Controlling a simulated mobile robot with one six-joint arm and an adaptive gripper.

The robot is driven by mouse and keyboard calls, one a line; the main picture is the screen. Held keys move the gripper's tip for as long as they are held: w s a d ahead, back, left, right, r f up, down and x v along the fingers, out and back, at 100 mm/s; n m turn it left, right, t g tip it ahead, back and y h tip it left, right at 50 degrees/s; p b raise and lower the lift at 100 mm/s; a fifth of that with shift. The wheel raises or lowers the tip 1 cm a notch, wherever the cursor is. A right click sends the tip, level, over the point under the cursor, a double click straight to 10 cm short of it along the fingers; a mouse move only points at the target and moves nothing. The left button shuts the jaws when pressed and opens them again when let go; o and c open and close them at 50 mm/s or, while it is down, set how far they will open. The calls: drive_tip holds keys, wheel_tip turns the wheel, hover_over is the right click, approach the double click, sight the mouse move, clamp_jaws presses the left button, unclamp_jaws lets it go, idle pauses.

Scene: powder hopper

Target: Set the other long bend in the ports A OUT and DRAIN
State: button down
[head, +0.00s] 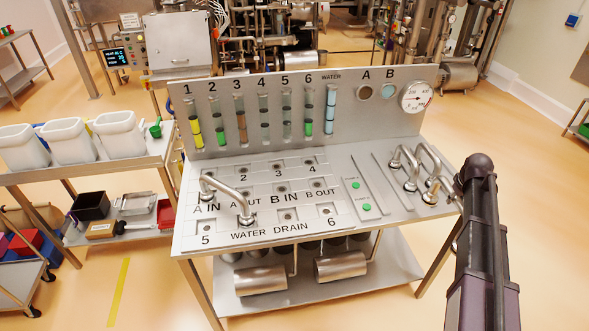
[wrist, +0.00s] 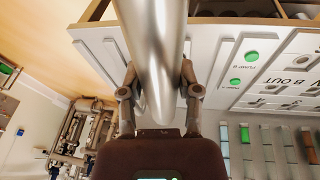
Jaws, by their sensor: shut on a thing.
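My gripper (wrist: 158,78) is shut on a thick silver pipe, the long bend (wrist: 153,40), in the wrist view. The bend's ends are out of sight there. In the head view my arm stands at the right and my gripper does not show. Another long bend (head: 229,190) sits on the port plate, from the A IN port to the WATER port. The A OUT port is partly hidden behind this bend. The DRAIN port (head: 288,216) is bare, above its label.
More bends (head: 411,172) stand on the right of the table near my arm. Two slotted strips and green pump buttons (head: 367,206) lie between them and the ports. An upright panel (head: 350,112) with sight tubes and a gauge (head: 416,97) rises behind. White bins (head: 70,140) stand left.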

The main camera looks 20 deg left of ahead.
wheel_tip(320, 180, down, 8)
drive_tip(key=s+b, duration=0.1)
drive_tip(key=b, duration=0.5)
drive_tip(key=shift+b, duration=0.35)
drive_tip(key=shift+s+r, duration=0.1)
